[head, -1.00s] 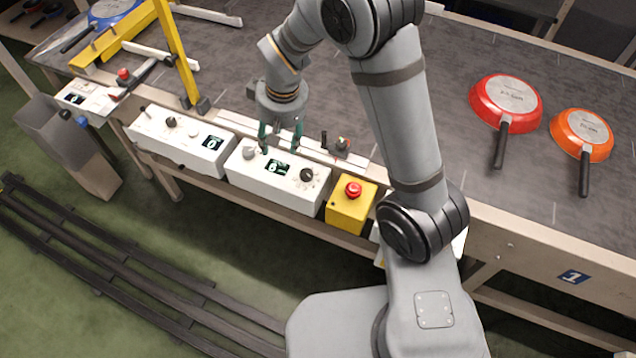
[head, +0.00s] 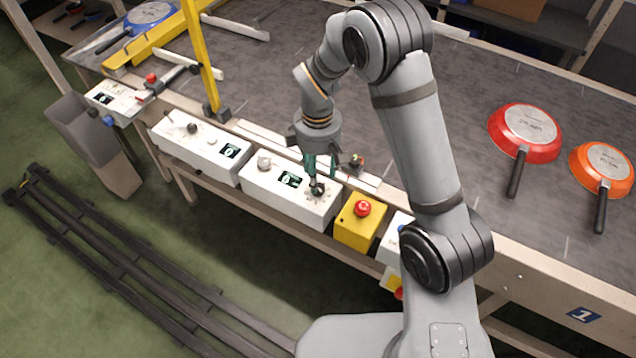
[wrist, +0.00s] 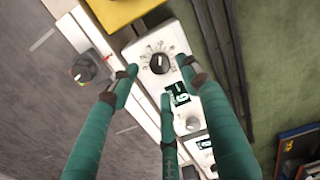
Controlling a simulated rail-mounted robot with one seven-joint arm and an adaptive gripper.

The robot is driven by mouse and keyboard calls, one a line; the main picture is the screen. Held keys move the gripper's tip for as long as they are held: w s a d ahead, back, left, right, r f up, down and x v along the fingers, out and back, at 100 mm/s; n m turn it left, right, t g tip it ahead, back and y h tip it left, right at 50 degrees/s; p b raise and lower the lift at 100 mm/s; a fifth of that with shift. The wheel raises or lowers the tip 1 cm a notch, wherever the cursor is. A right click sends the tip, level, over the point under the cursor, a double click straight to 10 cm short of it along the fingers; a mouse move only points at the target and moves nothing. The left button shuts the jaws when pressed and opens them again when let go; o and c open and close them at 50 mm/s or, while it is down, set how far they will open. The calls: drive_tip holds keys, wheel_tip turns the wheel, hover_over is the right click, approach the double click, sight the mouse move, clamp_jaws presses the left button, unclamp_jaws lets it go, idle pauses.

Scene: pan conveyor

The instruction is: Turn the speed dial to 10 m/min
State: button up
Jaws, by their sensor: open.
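The speed dial (head: 317,189) is a black round knob on the right end of a white control box (head: 262,187). In the wrist view the dial (wrist: 160,63) has a white pointer mark and a printed number scale around it. The exact setting is too small to read surely. My gripper (head: 318,174) is above the dial, pointing down. In the wrist view the green fingers of my gripper (wrist: 157,74) are spread, with the dial between their tips. I cannot tell whether they touch it. A small lit display (wrist: 178,94) is beside the dial.
A yellow box with a red button (head: 362,208) stands right of the control box. A second white box (head: 200,148) stands left. A small knobbed switch (head: 352,162) is behind the gripper. Red (head: 525,130) and orange (head: 603,165) pans lie on the belt at right.

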drive_tip(key=shift+f, duration=2.4)
drive_tip(key=c, duration=1.1)
drive_tip(key=shift+c, duration=0.3)
